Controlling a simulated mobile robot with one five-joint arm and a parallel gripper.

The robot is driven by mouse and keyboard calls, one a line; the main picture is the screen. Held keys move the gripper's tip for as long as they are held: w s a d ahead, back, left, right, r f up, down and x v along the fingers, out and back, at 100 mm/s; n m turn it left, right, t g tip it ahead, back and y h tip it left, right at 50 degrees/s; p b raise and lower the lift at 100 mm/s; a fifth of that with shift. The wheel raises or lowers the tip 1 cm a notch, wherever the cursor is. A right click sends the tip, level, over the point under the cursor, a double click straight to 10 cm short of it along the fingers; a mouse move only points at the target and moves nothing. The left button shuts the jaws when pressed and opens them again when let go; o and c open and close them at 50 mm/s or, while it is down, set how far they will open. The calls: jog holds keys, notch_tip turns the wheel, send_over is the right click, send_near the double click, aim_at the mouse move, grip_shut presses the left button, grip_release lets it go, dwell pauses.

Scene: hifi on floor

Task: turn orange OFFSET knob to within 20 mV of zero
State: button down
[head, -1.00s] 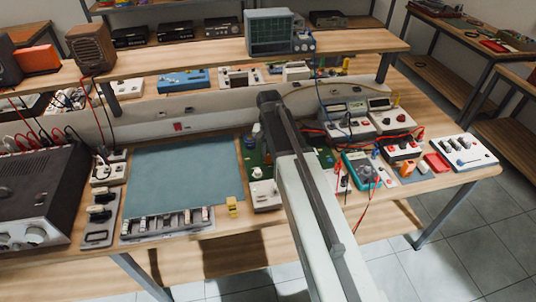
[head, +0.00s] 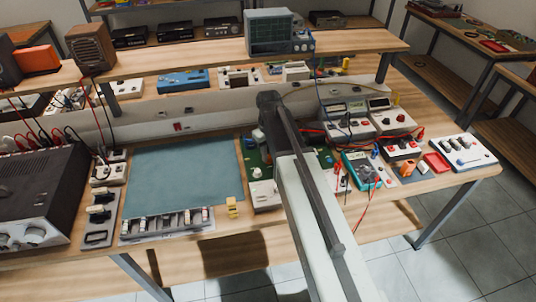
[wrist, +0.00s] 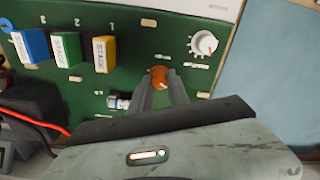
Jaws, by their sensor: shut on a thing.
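The orange OFFSET knob (wrist: 160,76) stands on a green circuit board (wrist: 132,50) in the wrist view. My gripper (wrist: 162,84) is shut on this knob, with one finger at each side. The lettering by the knob is too small to read. In the head view my arm hides the knob and much of the board (head: 326,160). A teal multimeter (head: 364,170) lies to the right of the board; its reading cannot be made out.
In the wrist view, blue, green and yellow blocks (wrist: 104,54) stand left of the knob, a white dial (wrist: 203,43) is at upper right, and a metal connector (wrist: 119,101) sits close to the left finger. A blue-grey mat (head: 180,180) lies left of the board.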

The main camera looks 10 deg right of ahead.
aim_at(269, 155)
dwell(0.4)
jog(key=c, duration=1.3)
grip_release()
jog(key=shift+o, duration=0.2)
notch_tip(269, 155, up, 8)
jog(key=p, duration=0.8)
jog(key=shift+f, duration=0.1)
